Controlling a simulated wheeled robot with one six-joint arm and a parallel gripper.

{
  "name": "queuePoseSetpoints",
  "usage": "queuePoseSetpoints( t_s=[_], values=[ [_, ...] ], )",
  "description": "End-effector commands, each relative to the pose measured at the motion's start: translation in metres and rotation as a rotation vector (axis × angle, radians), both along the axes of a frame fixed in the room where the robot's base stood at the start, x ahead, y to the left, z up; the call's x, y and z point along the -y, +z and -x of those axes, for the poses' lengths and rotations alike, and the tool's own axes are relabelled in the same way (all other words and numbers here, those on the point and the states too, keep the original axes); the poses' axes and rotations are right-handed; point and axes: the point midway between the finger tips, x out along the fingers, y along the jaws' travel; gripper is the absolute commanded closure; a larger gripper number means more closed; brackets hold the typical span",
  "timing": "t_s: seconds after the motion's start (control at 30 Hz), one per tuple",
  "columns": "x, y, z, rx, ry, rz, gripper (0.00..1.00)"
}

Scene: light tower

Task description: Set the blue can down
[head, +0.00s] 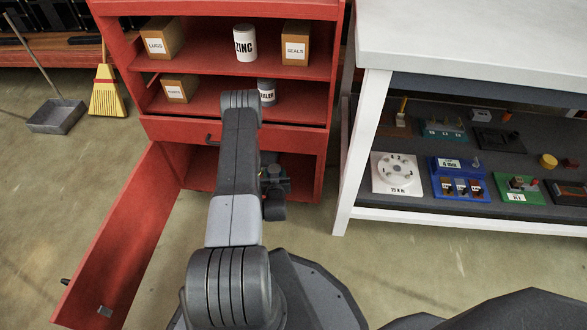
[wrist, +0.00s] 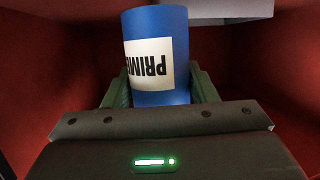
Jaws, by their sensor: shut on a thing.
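The blue can (wrist: 178,88) shows in the wrist view, with a white label whose letters "PRIM" appear upside down. My gripper (wrist: 160,90) has its two green fingers on either side of the can, shut on it. Red walls surround the can and gripper in this view, so they are inside the red cabinet's lower compartment. I cannot tell whether the can touches the compartment floor. In the head view my arm hides the can and most of the gripper.
The red cabinet (head: 230,133) has its lower door (head: 125,235) swung open to the left. Its shelves hold boxes (head: 162,40), a ZINC can (head: 245,43) and a SEALER can (head: 267,92). A grey-white object (wrist: 225,10) is near the can. A white workbench (head: 470,35) stands right.

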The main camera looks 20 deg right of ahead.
Motion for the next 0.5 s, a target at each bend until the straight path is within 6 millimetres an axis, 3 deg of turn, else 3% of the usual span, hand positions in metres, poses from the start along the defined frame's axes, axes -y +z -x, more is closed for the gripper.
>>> queuePoseSetpoints(
  t_s=[0.1,0.3,0.5],
  values=[
    [0.031,-0.002,-0.004,0.004,-0.006,0.003,0.8],
    [0.073,-0.001,-0.011,0.002,-0.004,0.003,0.8],
    [0.089,0.0,-0.015,0.001,0.0,0.001,0.8]
  ],
)
